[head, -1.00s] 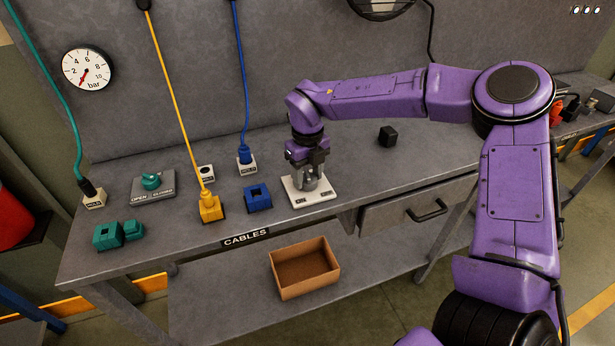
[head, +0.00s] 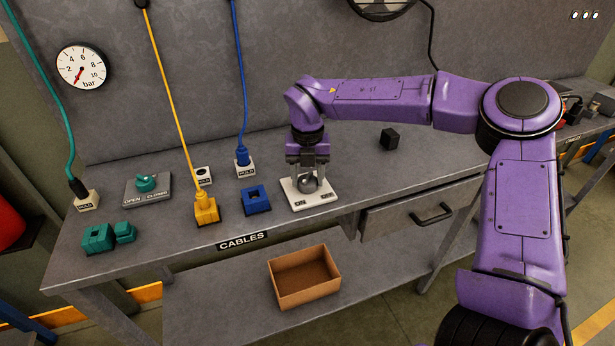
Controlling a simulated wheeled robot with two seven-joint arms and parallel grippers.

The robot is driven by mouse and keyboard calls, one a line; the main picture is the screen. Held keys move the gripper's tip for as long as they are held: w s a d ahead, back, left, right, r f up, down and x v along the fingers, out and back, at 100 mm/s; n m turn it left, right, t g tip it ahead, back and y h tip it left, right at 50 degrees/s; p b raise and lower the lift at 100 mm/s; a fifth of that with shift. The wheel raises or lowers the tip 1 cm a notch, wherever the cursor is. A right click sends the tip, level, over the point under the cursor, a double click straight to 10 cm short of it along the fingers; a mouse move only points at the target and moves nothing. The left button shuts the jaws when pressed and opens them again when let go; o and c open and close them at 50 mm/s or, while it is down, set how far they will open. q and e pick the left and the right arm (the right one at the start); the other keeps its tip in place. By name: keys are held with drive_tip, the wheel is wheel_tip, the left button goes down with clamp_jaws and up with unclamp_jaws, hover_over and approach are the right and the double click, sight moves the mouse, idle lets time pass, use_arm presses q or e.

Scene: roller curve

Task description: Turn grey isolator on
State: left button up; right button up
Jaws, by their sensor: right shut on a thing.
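The grey isolator is a pale plate (head: 325,187) with a grey knob (head: 308,184), near the front of the bench, right of the blue socket. Its front edge reads ON at the left and what looks like OFF at the right. My right gripper (head: 308,179) points down over the plate and is shut on the knob, one finger at each side. The fingers partly hide the knob, so I cannot tell which label it points to. My left gripper is not in view.
A blue socket (head: 256,200) and a yellow plug (head: 205,210) with its cable stand left of the isolator. A teal valve (head: 147,184) and teal blocks (head: 98,238) are farther left. A cardboard box (head: 305,292) sits on the lower shelf.

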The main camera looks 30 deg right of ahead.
sight(307, 176)
drive_tip(key=shift+w+r, duration=0.1)
idle(0.3)
drive_tip(key=o, duration=1)
drive_tip(key=shift+o, duration=0.2)
drive_tip(key=shift+r, duration=0.1)
wheel_tip(307, 176, up, 10)
drive_tip(key=shift+r+b, duration=0.15)
drive_tip(key=shift+b, duration=0.15)
